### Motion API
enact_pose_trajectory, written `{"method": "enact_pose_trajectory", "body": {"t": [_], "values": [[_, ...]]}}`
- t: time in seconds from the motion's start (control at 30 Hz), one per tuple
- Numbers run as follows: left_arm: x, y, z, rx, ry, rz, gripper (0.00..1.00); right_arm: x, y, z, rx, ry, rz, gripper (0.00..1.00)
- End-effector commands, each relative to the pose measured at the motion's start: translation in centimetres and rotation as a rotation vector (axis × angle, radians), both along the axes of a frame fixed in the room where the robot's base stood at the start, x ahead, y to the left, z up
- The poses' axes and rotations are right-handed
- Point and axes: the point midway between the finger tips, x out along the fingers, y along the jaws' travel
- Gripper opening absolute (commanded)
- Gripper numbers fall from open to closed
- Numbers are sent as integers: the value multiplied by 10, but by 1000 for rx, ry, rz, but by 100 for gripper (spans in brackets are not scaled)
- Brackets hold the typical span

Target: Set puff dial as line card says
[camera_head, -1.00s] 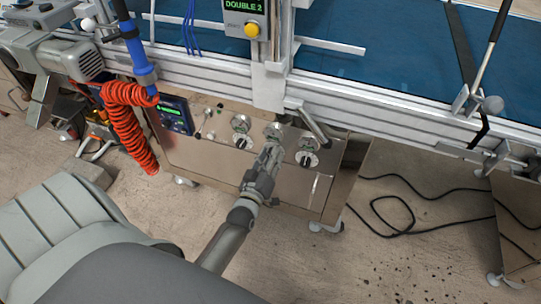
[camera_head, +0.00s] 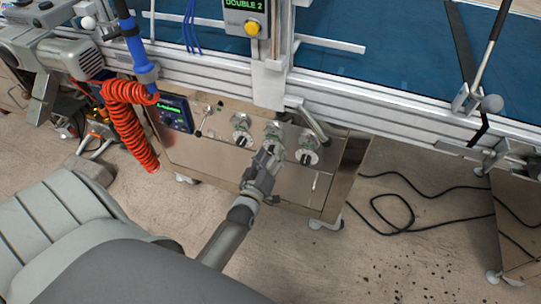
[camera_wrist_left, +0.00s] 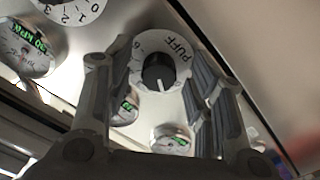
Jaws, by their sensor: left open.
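In the left wrist view the puff dial (camera_wrist_left: 158,72) is a white disc with a black knob. Its white pointer mark points down in that picture. My left gripper (camera_wrist_left: 160,88) is open, with one finger on each side of the dial; contact cannot be told. In the head view my left gripper (camera_head: 269,154) is in front of the middle of the steel panel (camera_head: 210,160) and hides the dial there. A green display (camera_head: 243,5) at the top reads "DOUBLE 2". I cannot identify a line card. My right gripper is out of view.
Another numbered dial (camera_wrist_left: 75,6) and several gauges (camera_wrist_left: 172,139) sit close by. In the head view a left dial (camera_head: 243,141) and a right dial (camera_head: 308,157) flank the gripper. A red coiled hose (camera_head: 130,125) hangs left. A black cable (camera_head: 395,222) lies on the floor.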

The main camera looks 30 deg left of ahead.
Motion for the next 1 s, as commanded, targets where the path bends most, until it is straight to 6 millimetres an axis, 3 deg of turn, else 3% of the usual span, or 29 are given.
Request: {"method": "enact_pose_trajectory", "body": {"t": [0.27,0.73,1.0], "values": [[-18,-4,-1,-1,2,0,49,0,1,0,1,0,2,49],[-103,-24,-1,-1,2,0,49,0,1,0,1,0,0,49],[-117,-28,0,0,-1,1,49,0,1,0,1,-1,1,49]]}}
